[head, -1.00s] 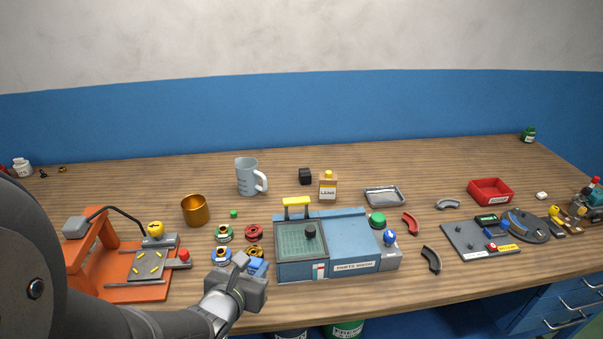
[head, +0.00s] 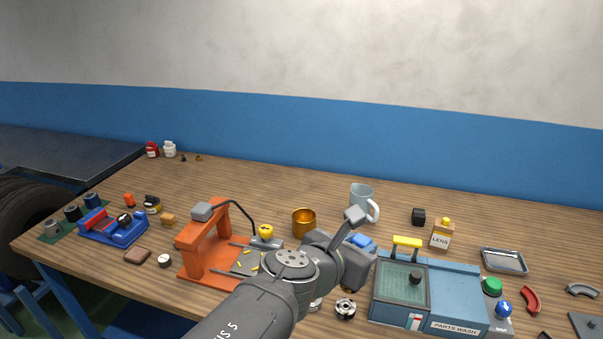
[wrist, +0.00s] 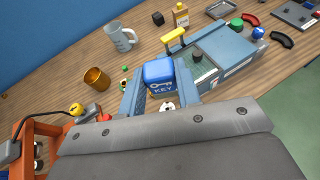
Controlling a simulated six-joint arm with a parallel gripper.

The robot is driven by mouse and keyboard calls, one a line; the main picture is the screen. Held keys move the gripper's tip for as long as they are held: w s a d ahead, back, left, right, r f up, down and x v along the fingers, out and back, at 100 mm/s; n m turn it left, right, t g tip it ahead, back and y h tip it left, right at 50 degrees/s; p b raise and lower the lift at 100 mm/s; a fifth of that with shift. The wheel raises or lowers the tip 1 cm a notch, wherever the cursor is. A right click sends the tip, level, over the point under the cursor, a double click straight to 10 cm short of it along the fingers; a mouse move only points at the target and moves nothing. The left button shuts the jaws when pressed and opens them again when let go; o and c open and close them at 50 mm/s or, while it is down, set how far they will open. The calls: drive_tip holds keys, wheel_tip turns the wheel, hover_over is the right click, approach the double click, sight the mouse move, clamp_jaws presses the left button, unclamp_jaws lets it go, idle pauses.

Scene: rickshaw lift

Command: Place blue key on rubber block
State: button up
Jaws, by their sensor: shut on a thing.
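My gripper (head: 354,238) is shut on the blue key (wrist: 160,72), a blue block with KEY on its face. The wrist view shows it between my two fingers (wrist: 160,90). In the head view the key (head: 363,242) shows as blue behind my gripper, partly hidden, above the table left of the parts washer. No label marks a rubber block. A black cube (head: 418,216) stands behind the washer, and it shows in the wrist view (wrist: 158,18). I cannot tell which is the rubber block.
The orange press (head: 193,240) stands left of my gripper. The gold cup (head: 304,222) and grey mug (head: 361,196) are behind. The parts washer (head: 455,291) is to the right. A blue fixture (head: 115,231) stands near the brown block. The back of the table has free room.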

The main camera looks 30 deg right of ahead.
wheel_tip(320, 180, up, 8)
drive_tip(key=w+d+r+m+g, duration=0.1)
drive_tip(key=w+d+r, duration=0.2)
drive_tip(key=d, duration=0.4)
drive_tip(key=w+d+r+m+g, duration=0.1)
drive_tip(key=w+d+r, duration=0.15)
drive_tip(key=d, duration=0.45)
drive_tip(key=w+d+m+g, duration=0.2)
drive_tip(key=w+d+g, duration=0.1)
drive_tip(key=d, duration=1)
drive_tip(key=w+d+m+g, duration=0.3)
drive_tip(key=d, duration=0.9)
drive_tip(key=d+f+m+g, duration=0.2)
drive_tip(key=d+f, duration=0.4)
drive_tip(key=d, duration=0.2)
hover_over(416, 213)
wheel_tip(416, 213, down, 25)
drive_tip(key=shift+w+d+f, duration=0.1)
drive_tip(key=shift+f, duration=2)
drive_tip(key=shift+f, duration=0.15)
